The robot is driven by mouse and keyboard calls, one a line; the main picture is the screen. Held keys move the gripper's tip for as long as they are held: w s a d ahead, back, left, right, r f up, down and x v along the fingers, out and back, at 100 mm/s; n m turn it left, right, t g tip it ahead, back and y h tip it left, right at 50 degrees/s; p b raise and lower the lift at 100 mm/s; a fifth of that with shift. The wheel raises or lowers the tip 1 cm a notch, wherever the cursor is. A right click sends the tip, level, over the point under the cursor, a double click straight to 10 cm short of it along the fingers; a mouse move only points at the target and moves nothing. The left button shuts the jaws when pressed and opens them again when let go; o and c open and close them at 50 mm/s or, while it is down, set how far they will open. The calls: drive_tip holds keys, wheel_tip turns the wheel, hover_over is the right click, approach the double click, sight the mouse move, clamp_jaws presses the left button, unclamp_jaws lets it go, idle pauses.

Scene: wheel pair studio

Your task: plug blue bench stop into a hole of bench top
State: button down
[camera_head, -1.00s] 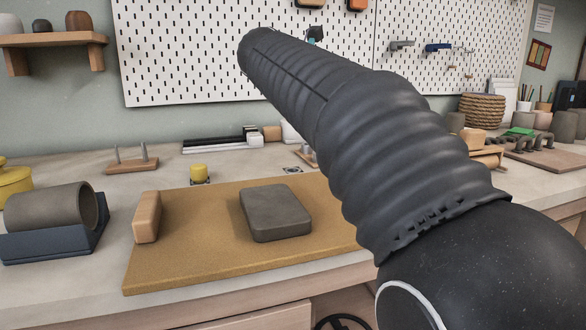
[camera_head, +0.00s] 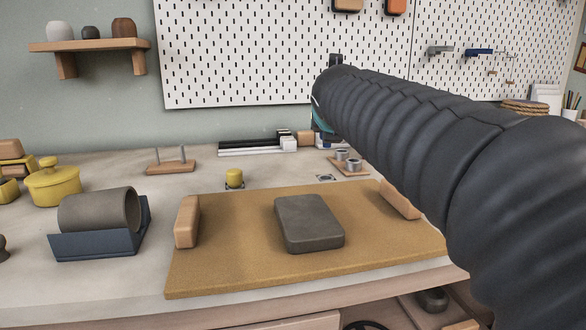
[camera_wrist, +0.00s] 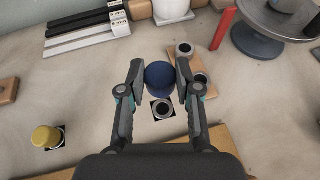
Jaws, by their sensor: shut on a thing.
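The blue bench stop (camera_wrist: 160,78) is a dark blue round piece between the fingertips of my gripper (camera_wrist: 161,80) in the wrist view. My gripper is shut on it, and the arm hides the stop in the head view. A ringed hole on a black square (camera_wrist: 162,108) shows just below the stop in the wrist picture; the stop appears apart from it. That hole marking also shows in the head view (camera_head: 326,177). A yellow stop (camera_head: 234,179) stands at another black square on the pale bench top (camera_head: 110,285); it also shows in the wrist view (camera_wrist: 46,137).
A wooden base with grey metal rings (camera_wrist: 177,62) lies close beside the held stop. A red upright piece (camera_wrist: 224,28) and a grey turntable (camera_wrist: 262,42) stand at the upper right. A tan board (camera_head: 230,278) with a grey slab (camera_head: 309,222) lies in front.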

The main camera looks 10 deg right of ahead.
drive_tip(key=shift+f, duration=0.1)
idle(0.3)
drive_tip(key=b, duration=0.4)
hover_over(326, 180)
drive_tip(key=shift+w+f, duration=0.1)
drive_tip(key=shift+f, duration=2.55)
drive_tip(key=shift+p, duration=0.7)
drive_tip(key=shift+f, duration=0.3)
drive_tip(key=shift+f+b, duration=0.7)
drive_tip(key=shift+f, duration=0.4)
drive_tip(key=shift+f, duration=0.1)
drive_tip(key=c, duration=0.7)
unclamp_jaws()
